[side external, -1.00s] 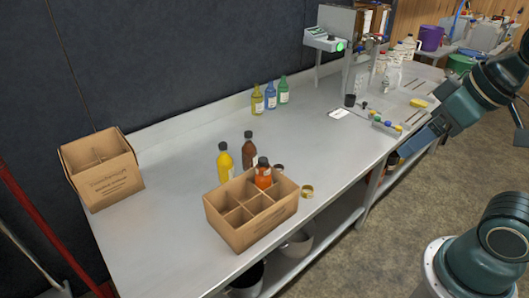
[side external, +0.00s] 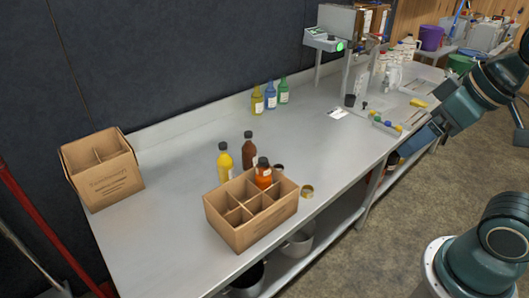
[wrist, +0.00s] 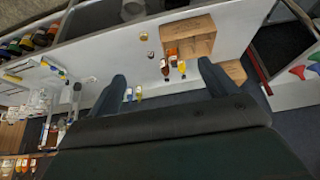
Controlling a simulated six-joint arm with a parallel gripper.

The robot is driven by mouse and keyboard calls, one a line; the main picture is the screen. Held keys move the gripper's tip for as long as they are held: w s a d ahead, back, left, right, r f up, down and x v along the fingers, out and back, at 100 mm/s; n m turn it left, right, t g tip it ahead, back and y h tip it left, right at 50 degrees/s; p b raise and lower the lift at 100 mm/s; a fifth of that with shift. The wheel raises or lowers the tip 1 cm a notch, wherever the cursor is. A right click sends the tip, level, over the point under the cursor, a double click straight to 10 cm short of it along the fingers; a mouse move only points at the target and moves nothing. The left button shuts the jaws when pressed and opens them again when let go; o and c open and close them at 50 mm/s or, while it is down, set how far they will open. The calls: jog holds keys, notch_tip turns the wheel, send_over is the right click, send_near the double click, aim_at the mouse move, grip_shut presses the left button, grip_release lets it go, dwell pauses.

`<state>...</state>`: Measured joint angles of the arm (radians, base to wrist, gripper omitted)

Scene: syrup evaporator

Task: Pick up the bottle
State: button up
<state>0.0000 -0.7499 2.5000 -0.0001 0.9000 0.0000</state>
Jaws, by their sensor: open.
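A yellow bottle (side external: 225,163) and a dark brown bottle (side external: 248,150) stand upright on the grey bench behind a divided cardboard box (side external: 238,238). An olive-yellow bottle (side external: 257,100), a blue bottle (side external: 270,96) and a green bottle (side external: 283,90) stand near the wall. My gripper (wrist: 163,76) is open and empty. In the side view it is at the right, over the bench's front edge, far from the bottles. The wrist view shows the brown bottle (wrist: 165,67) and yellow bottle (wrist: 181,69) between the fingertips' directions.
A second divided cardboard box (side external: 108,178) sits tilted at the left. Equipment with a green light (side external: 340,46) stands at the back right. The bench middle is clear.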

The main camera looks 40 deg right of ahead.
jog(key=c, duration=0.7)
jog(key=w+d+r, duration=0.1)
jog(key=w+r, duration=0.1)
jog(key=w, duration=2.4)
jog(key=shift+g, duration=0.5)
jog(key=w+f, duration=0.6)
jog(key=w, duration=0.1)
jog(key=w+d+f, duration=0.1)
jog(key=w+f, duration=0.5)
jog(key=w, duration=0.1)
jog(key=w+d+f, duration=0.1)
jog(key=w+f, duration=0.5)
jog(key=w, duration=0.2)
jog(key=shift+d+f, duration=0.2)
jog(key=shift+w+f, duration=0.1)
